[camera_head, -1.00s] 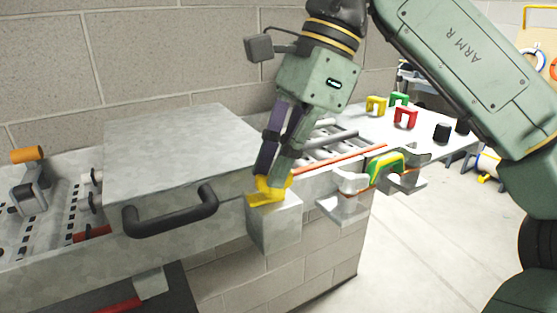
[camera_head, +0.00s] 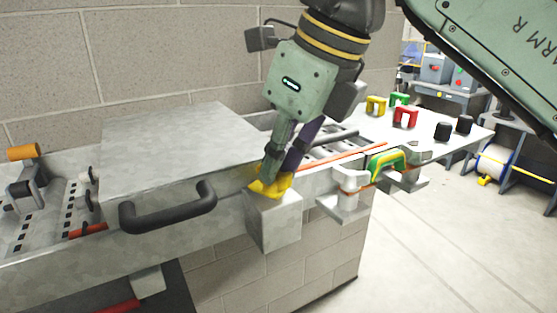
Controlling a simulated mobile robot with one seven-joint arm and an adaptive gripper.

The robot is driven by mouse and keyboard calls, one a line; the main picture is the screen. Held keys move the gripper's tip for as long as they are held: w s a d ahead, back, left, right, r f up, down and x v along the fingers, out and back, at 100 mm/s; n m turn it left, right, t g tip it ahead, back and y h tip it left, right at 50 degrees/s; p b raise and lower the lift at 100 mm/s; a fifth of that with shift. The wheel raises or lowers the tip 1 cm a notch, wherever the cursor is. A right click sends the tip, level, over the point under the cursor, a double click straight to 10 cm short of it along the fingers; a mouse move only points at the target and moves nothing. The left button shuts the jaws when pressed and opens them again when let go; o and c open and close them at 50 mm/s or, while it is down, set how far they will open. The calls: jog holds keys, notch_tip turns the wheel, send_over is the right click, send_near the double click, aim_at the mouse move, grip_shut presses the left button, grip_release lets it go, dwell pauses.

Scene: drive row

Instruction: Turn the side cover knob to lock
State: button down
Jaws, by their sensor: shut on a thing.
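The yellow knob (camera_head: 271,187) sits on top of a grey block (camera_head: 277,222) at the front edge of the drive row. My gripper (camera_head: 277,178) points down at the knob, with its fingers shut on it; the fingers cover part of the knob. The grey side cover (camera_head: 180,140) lies closed and flat to the left of the block. A black handle (camera_head: 168,209) is on its front face. Any lock marking on the block is too small to tell.
To the right, a grey bracket (camera_head: 343,207) and a green and yellow handle (camera_head: 386,164) stick out from the front edge. Red, green and yellow pieces and black cylinders stand on the far plate (camera_head: 440,147). An orange-topped lever (camera_head: 25,153) stands at the left. A block wall rises behind.

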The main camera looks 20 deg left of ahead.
jog(key=m+t, duration=0.1)
jog(key=m, duration=0.4)
jog(key=shift+s+t+h, duration=0.1)
jog(key=shift+t+h, duration=0.3)
jog(key=shift+a, duration=0.1)
jog(key=c, duration=1.7)
grip_release()
jog(key=shift+o, duration=0.2)
jog(key=v, duration=0.7)
jog(key=shift+r, duration=0.25)
jog(key=shift+s, duration=0.1)
